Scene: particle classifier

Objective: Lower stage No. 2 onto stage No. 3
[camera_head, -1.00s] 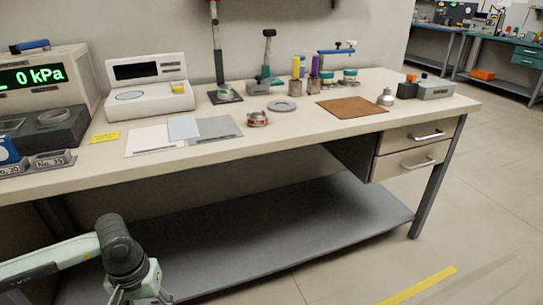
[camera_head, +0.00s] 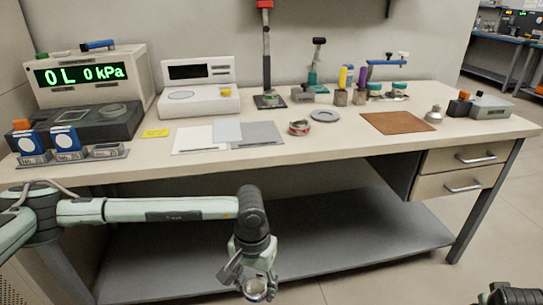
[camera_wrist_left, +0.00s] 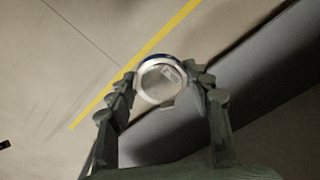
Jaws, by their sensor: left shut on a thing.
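My left gripper (camera_head: 257,286) is below the front edge of the bench, in front of the lower shelf. It is shut on a round metal stage with a blue rim (camera_wrist_left: 160,80), held between the fingers in the left wrist view. The stage's number is not readable. On the bench, a short round metal piece with a red band (camera_head: 299,128) stands near the middle. A flat grey ring (camera_head: 324,116) lies beside it. I cannot tell which piece is stage No. 3.
A labelled rack (camera_head: 75,159) with two blue-and-white discs stands at the left, before the kPa display (camera_head: 84,73). A white balance (camera_head: 199,82), grey mat (camera_head: 257,134), brown mat (camera_head: 398,123) and several small tools share the bench. The front strip is mostly clear.

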